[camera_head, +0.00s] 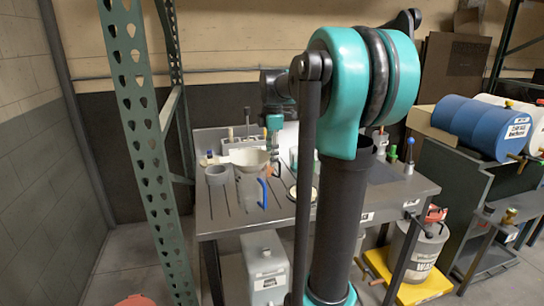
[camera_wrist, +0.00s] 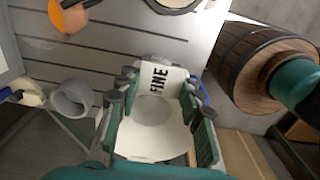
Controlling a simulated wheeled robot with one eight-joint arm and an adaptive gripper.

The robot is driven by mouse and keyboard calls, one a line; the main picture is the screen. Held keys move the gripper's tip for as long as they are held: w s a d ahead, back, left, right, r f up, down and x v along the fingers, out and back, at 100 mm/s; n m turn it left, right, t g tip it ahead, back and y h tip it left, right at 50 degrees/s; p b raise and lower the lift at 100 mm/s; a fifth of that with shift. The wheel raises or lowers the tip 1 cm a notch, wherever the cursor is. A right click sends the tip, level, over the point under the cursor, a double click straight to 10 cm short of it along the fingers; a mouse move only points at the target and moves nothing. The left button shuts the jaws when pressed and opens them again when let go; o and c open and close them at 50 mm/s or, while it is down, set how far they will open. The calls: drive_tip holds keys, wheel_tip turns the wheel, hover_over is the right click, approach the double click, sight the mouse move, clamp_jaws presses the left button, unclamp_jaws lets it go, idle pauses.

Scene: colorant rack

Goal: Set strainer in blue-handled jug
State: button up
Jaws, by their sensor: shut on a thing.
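The strainer (camera_head: 248,157), a pale wide cone, is over the mouth of the clear jug (camera_head: 247,190) on the table. The jug's blue handle (camera_head: 263,192) faces right. I cannot tell whether the strainer rests on the rim or is just above it. In the wrist view the strainer (camera_wrist: 152,112) is between the fingers of my gripper (camera_wrist: 152,100), its tab marked FINE pointing away. My gripper is shut on it. A bit of blue handle (camera_wrist: 203,92) shows at its right; the jug body is mostly hidden below. In the head view, my arm partly covers the scene.
A grey round cup (camera_head: 216,174) stands close left of the jug, also in the wrist view (camera_wrist: 72,98). The slotted metal table (camera_head: 222,218) has bare room in front. A green perforated rack post (camera_head: 140,110) rises at the left.

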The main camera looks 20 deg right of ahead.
drive_tip(key=shift+f, duration=0.4)
drive_tip(key=shift+f, duration=0.2)
drive_tip(key=o, duration=0.8)
drive_tip(key=shift+r, duration=0.15)
wheel_tip(320, 180, up, 13)
drive_tip(key=shift+d, duration=0.1)
